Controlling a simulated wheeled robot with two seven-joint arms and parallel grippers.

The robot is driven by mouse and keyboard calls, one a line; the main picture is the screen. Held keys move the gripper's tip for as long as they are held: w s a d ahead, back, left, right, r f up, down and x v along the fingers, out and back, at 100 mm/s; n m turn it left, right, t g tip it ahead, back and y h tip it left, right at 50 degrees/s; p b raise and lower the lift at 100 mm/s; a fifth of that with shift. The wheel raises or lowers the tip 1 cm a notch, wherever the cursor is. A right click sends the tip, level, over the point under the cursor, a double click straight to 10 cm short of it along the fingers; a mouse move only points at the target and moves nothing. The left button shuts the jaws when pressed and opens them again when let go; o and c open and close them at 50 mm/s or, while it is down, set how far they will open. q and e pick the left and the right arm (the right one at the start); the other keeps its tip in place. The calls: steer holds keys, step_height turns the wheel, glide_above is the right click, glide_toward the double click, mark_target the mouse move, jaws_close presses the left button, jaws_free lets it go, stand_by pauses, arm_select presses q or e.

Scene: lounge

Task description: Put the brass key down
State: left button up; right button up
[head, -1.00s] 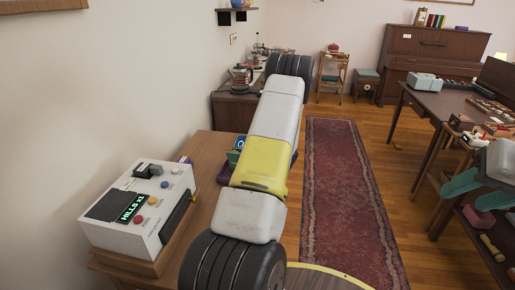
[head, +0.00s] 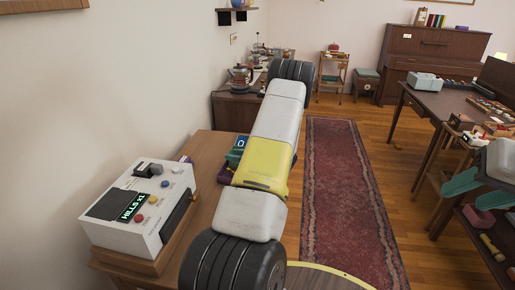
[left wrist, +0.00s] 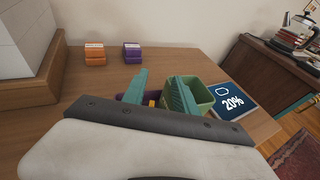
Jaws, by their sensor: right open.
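My left gripper (left wrist: 157,94) shows two teal fingers in the left wrist view, low over the wooden side table (left wrist: 95,75). The fingers stand apart, with a small yellow bit (left wrist: 152,103) between them. I cannot tell whether this is the brass key or whether it is gripped. A purple thing shows behind the left finger. My right gripper (head: 487,200) is open and empty at the right edge of the head view, by a wooden shelf unit.
A green open bin (left wrist: 203,94) stands against the right finger, beside a blue "20%" card (left wrist: 235,101). Orange blocks (left wrist: 95,54) and purple blocks (left wrist: 132,52) sit at the back. A white console (head: 139,207) stands at the table's left. A red rug (head: 345,190) lies clear.

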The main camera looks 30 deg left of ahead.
arm_select(q)
steer(key=shift+d+f, duration=0.3)
steer(key=shift+f, duration=0.3)
steer(key=shift+r, duration=0.2)
steer(key=r+v, duration=0.2)
steer(key=v, duration=1)
steer(key=s+d+r+n+g+h, duration=0.2)
steer(key=s+d+r+n+h, duration=0.1)
steer(key=s+r+n, duration=0.25)
steer(key=s+d+r+n+g+h, duration=0.1)
steer(key=s+d+r+n+h, duration=0.25)
steer(key=s+r, duration=0.25)
steer(key=s+d+r+n+t+h, duration=0.3)
steer(key=s+d+r+n+h, duration=0.2)
steer(key=d, duration=0.4)
steer(key=s+d+r+n+t+h, duration=0.3)
steer(key=s+d+r+n+h, duration=0.2)
steer(key=s+d+r, duration=0.3)
steer(key=shift+s+d+r+t, duration=0.25)
steer(key=shift+d+t, duration=0.15)
steer(key=shift+d, duration=0.2)
